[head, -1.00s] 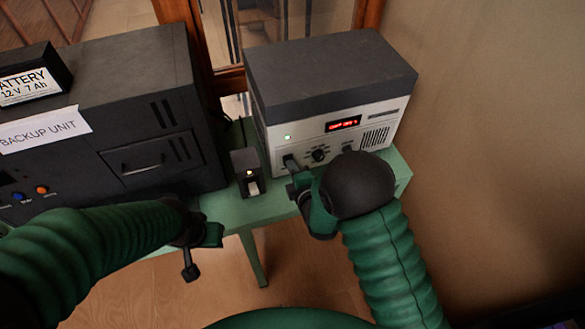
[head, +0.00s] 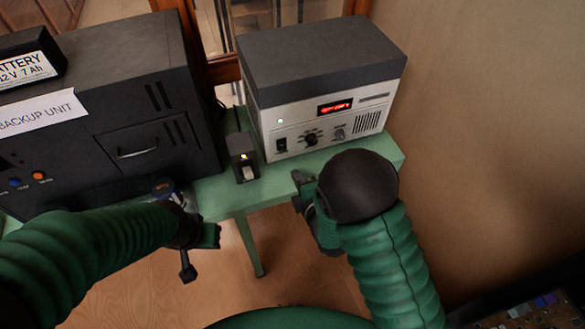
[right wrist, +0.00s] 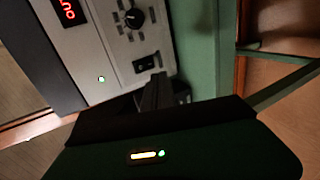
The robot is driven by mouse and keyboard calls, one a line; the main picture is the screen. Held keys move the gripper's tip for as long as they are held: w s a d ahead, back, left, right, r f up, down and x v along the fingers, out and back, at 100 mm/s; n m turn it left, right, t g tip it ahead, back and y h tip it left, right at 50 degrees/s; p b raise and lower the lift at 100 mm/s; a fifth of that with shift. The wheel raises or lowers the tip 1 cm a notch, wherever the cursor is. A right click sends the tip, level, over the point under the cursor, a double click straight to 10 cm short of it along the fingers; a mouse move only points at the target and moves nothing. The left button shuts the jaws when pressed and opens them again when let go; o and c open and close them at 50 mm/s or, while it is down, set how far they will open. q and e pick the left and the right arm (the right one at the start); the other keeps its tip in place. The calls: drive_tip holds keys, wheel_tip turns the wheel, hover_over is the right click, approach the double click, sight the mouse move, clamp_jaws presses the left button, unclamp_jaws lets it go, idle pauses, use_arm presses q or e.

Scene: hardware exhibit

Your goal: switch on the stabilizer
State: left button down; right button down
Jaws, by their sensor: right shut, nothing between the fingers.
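The stabilizer, a box with a light front panel (head: 325,120) and dark lid (head: 320,60), stands on the green table. Its red display (head: 335,107) and a small pale indicator lamp (head: 281,121) are lit. A black rocker switch (head: 282,145) sits low on the panel's left, with two knobs to its right. The switch also shows in the right wrist view (right wrist: 146,63). My right gripper (head: 298,190) is shut and empty, in front of and below the switch, apart from the panel. My left gripper (head: 197,240) hangs in front of the table; its jaws are unclear.
A dark backup unit (head: 105,110) with a battery (head: 28,68) on top stands left. A small black switch box (head: 242,158) with a white rocker stands between it and the stabilizer. The green table's front edge (head: 222,205) is narrow. A wall is at right.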

use_arm(q)
drive_tip(key=shift+s+f, duration=0.15)
use_arm(e)
drive_tip(key=shift+f+v, duration=0.2)
drive_tip(key=shift+v, duration=0.85)
drive_tip(key=shift+f+v, duration=0.25)
drive_tip(key=shift+v, duration=0.75)
drive_tip(key=shift+s, duration=0.2)
drive_tip(key=s+d+m+g+h, duration=0.3)
drive_tip(key=d+m+g, duration=0.2)
drive_tip(key=d+m, duration=0.5)
use_arm(q)
drive_tip(key=shift+a, duration=0.15)
use_arm(e)
drive_tip(key=s+d+r+m+g, duration=0.1)
drive_tip(key=s+d+m+g, duration=0.1)
drive_tip(key=s+m, duration=0.3)
drive_tip(key=s+d+r+m+g+h, duration=0.1)
drive_tip(key=s+d+r+m+g, duration=0.1)
drive_tip(key=s+m, duration=0.4)
drive_tip(key=shift+s+d+m+g, duration=0.3)
drive_tip(key=shift+s+d+g, duration=0.6)
drive_tip(key=shift+s, duration=0.35)
use_arm(q)
drive_tip(key=shift+s+d, duration=0.15)
drive_tip(key=shift+d, duration=0.1)
use_arm(e)
drive_tip(key=shift+d, duration=0.15)
